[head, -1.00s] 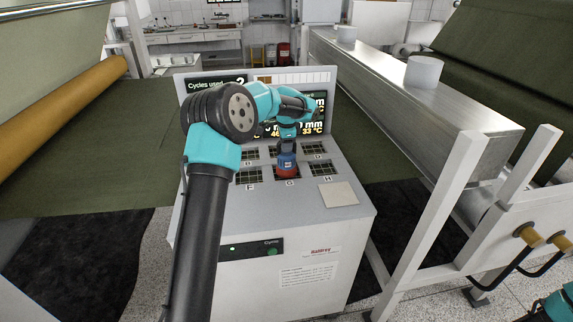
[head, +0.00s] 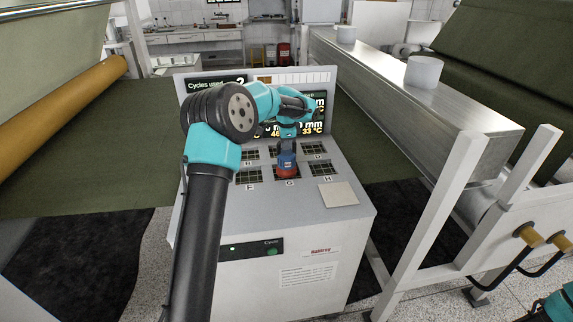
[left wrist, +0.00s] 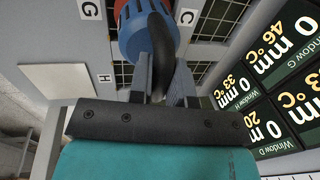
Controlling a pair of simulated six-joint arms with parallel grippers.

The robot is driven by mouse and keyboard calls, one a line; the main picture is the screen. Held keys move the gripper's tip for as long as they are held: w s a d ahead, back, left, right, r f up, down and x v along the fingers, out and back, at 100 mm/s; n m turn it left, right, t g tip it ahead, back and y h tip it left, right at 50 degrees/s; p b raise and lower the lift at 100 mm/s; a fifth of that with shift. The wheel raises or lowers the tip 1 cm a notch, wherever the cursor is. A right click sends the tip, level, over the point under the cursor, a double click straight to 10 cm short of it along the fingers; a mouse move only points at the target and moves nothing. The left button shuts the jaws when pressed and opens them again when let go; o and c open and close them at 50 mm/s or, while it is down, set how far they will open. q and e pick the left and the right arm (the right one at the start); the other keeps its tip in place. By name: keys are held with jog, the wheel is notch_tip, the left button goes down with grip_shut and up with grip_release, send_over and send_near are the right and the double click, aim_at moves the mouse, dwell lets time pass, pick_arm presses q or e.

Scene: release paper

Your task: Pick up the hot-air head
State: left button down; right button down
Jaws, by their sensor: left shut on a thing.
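The hot-air head (head: 286,166) is a blue body with a red base and a dark handle. It stands upright at window G of the white test machine (head: 235,215), over the grid opening. My left gripper (head: 286,146) reaches down from above and is shut on the handle. In the left wrist view, the blue and red head (left wrist: 138,32) is at the top centre, with the dark handle between the fingers (left wrist: 160,80). Its far side is cut off by the frame edge. My right gripper is out of view.
Several other grid windows surround G, with a pale square plate (head: 338,194) at the front right of the panel. The display (head: 322,110) stands up behind the panel. A metal beam (head: 420,95) with white posts stands to the right.

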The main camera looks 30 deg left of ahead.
pick_arm(q)
jog(key=shift+r, duration=0.15)
dwell(0.8)
jog(key=shift+r, duration=1.75)
jog(key=s+d+r, duration=0.1)
jog(key=s+d, duration=0.7)
jog(key=s, duration=0.5)
jog(key=shift+s+d+r, duration=0.15)
jog(key=shift+s+r, duration=0.05)
jog(key=shift+s, duration=0.1)
